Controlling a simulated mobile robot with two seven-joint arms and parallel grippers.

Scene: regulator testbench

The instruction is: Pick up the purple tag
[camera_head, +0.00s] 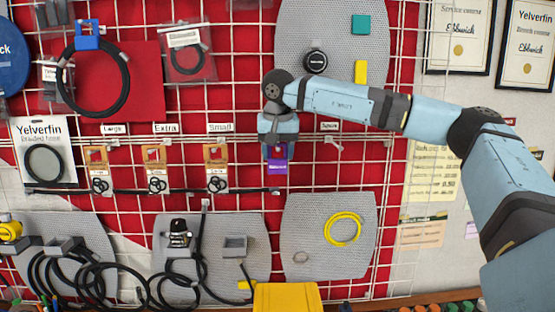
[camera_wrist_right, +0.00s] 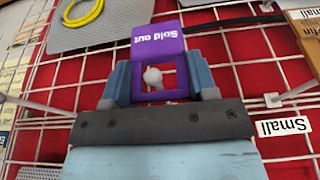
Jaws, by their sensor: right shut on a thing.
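The purple tag (camera_head: 278,164) hangs at the white wire grid in the head view, just below my right gripper (camera_head: 278,145). In the right wrist view the purple tag (camera_wrist_right: 158,45) reads "Sold out" and has a square opening with a whitish rounded tip showing in it. My right gripper (camera_wrist_right: 160,82) is shut on the tag, with one blue-grey finger on each side of its frame. Whether the tag still rests on a hook is unclear. My left gripper is not in view.
Labels "Large", "Extra" and "Small" (camera_head: 220,128) sit left of the gripper, with brown tags (camera_head: 215,154) on hooks below. A "Spare" label (camera_head: 330,127) is close on the right. A grey panel with a yellow coil (camera_head: 343,229) hangs below. A yellow box (camera_head: 287,297) stands lower down.

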